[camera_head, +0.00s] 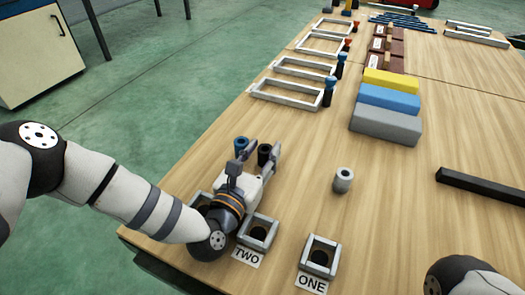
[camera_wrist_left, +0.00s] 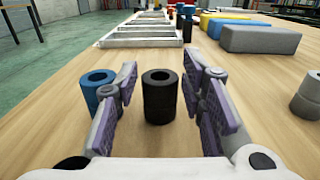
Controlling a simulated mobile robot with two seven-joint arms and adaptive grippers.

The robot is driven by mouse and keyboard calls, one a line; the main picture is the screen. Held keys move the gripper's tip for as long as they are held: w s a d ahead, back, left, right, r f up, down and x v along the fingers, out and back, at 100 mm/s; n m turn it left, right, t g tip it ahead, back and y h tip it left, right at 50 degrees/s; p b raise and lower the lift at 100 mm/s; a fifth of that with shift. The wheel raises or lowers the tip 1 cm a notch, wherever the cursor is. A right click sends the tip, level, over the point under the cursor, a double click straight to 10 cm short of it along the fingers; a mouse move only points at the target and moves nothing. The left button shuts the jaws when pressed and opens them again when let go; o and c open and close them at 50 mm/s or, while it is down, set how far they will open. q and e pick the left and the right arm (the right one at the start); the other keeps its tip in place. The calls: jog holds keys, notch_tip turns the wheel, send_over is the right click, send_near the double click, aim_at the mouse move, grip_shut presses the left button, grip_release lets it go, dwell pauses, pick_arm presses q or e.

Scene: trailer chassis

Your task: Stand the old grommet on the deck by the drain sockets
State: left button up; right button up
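A black hollow grommet (camera_head: 264,154) stands upright on the deck; it shows between my fingers in the left wrist view (camera_wrist_left: 160,100). A blue grommet (camera_head: 240,146) stands to its left, outside my left finger (camera_wrist_left: 99,88). A grey grommet (camera_head: 343,180) stands alone to the right, partly cut off in the left wrist view (camera_wrist_left: 308,99). Which one is old, I cannot tell. My left gripper (camera_head: 258,160) is open around the black grommet, with gaps visible. Drain sockets are square frames with dark holes, labelled TWO (camera_head: 258,232) and ONE (camera_head: 319,257). My right gripper is out of view.
Another socket frame (camera_head: 202,203) is partly hidden by my left arm. Yellow, blue and grey blocks (camera_head: 386,123) lie farther back. White rectangular frames (camera_head: 286,92) line the left edge. A black bar (camera_head: 480,186) lies at right. Deck around the grey grommet is clear.

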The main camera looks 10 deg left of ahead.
pick_arm(q)
jog(key=p+v, duration=0.2)
jog(key=v, duration=0.9)
jog(key=shift+s+a, duration=0.15)
jog(key=shift+s, duration=0.2)
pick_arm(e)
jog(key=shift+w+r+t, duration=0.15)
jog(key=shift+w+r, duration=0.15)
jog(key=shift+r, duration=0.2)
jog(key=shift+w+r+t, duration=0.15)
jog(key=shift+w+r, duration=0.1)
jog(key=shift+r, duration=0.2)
